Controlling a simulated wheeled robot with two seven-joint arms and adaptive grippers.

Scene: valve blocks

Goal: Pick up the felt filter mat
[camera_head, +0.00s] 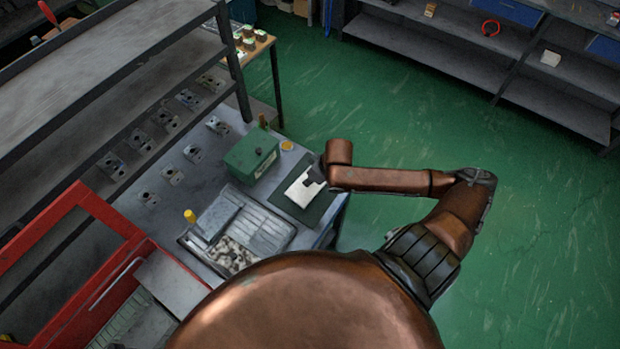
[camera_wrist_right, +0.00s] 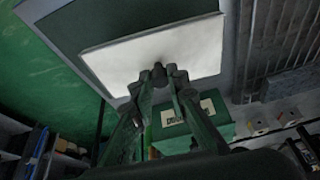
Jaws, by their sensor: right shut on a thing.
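The felt filter mat (camera_head: 300,192) is a white, flat rectangle over a dark green pad (camera_head: 318,208) at the right end of the workbench. In the right wrist view the mat (camera_wrist_right: 140,52) fills the upper middle, with the pad (camera_wrist_right: 82,22) behind it. My right gripper (camera_head: 313,177) is at the mat's upper right part in the head view. In the wrist view its fingertips (camera_wrist_right: 165,74) are closed on the mat's near edge. I cannot tell whether the mat is clear of the pad. My left gripper is not in view.
A green box (camera_head: 252,153) stands just left of the pad. A metal tray (camera_head: 262,222) with small parts and a yellow-capped item (camera_head: 190,216) lie nearer. Several valve blocks line the bench's back. Grey shelving (camera_head: 110,75) rises at left; the green floor at right is open.

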